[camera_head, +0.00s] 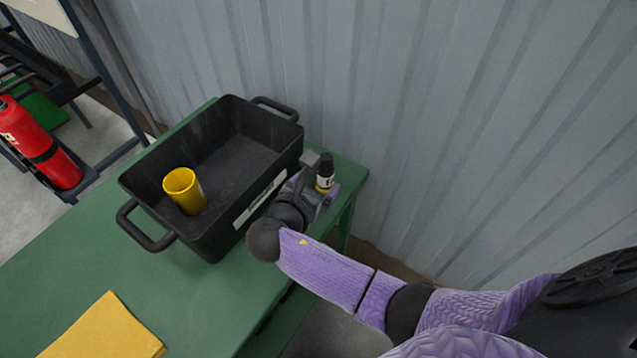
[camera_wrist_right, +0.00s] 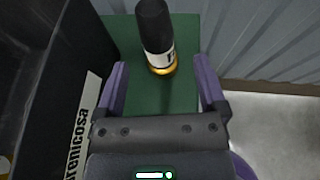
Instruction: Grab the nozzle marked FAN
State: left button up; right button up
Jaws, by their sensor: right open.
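A black nozzle (camera_head: 325,172) with a white label and a yellow band at its base stands upright at the green table's right end, beside the black crate. It also shows in the wrist view (camera_wrist_right: 155,35), where only part of its label shows, with a letter that looks like F. My right gripper (camera_wrist_right: 160,63) is open, its two purple fingers on either side of the nozzle's base line, close to their tips. I see no contact. In the head view the right gripper (camera_head: 321,184) partly hides the nozzle's surroundings. My left gripper is not in view.
The black crate (camera_head: 150,182) with handles holds a yellow cup (camera_head: 183,190) and stands close to my right gripper's left side. A yellow cloth (camera_head: 105,330) lies on the green table (camera_head: 55,275). A corrugated wall is behind; a red extinguisher (camera_head: 40,145) is at left.

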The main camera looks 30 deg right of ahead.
aim_at(322, 178)
jog(key=b+x, duration=0.1)
jog(key=x, duration=0.2)
jog(key=b+x, duration=0.2)
jog(key=x, duration=0.1)
jog(key=shift+a+f, duration=0.15)
jog(key=shift+f, duration=0.2)
jog(key=shift+r, duration=0.25)
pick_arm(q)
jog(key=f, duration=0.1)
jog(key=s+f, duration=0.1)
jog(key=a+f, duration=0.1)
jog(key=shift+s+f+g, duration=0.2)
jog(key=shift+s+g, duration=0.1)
pick_arm(e)
grip_shut()
